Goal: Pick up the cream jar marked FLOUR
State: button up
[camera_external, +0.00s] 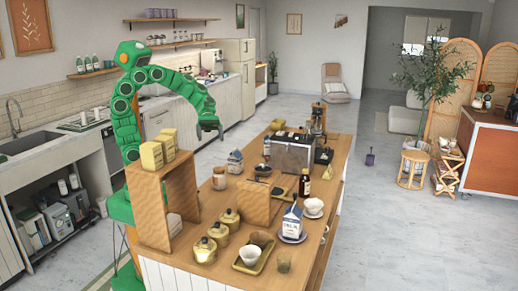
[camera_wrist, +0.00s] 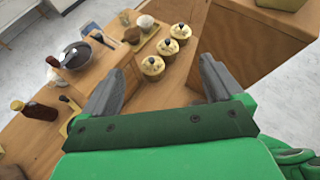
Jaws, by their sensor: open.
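Three cream jars with dark-knobbed lids stand in a row on the wooden counter: a near one (camera_external: 204,251), a middle one (camera_external: 220,236) and a far one (camera_external: 230,218). They also show in the wrist view as round lids, one lower (camera_wrist: 153,67), one middle (camera_wrist: 170,48) and one upper (camera_wrist: 180,32). No marking is readable, so I cannot tell which says FLOUR. My gripper (camera_external: 209,127) is high above the counter, apart from the jars. In the wrist view its fingers are spread and empty (camera_wrist: 160,92), with the jars beyond them.
A tall wooden shelf box (camera_external: 150,208) with yellow packs (camera_external: 152,156) on top stands left of the jars. A smaller wooden box (camera_external: 256,203) is to their right. A tray (camera_external: 243,268) with a white bowl lies in front. A milk carton (camera_external: 292,220) and bottle (camera_external: 304,184) stand further right.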

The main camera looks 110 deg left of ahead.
jog(key=s+a+f+n+t+y, duration=0.15)
jog(key=s+a+f, duration=0.25)
jog(key=a+f, duration=0.85)
jog(key=t, duration=0.3)
send_near(219, 169)
jog(key=w, duration=0.2)
jog(key=shift+n+g+y, duration=0.25)
jog(key=shift+n+y, duration=0.1)
jog(key=shift+s+d+f+x, duration=0.1)
jog(key=shift+s+d+x, duration=0.05)
jog(key=shift+x, duration=1.25)
jog(key=shift+s+d+f+x, duration=0.1)
jog(key=shift+s+d+x, duration=0.05)
jog(key=shift+x, duration=1.2)
jog(key=shift+s+d+f+x, duration=0.15)
jog(key=shift+x, duration=1.25)
grip_shut()
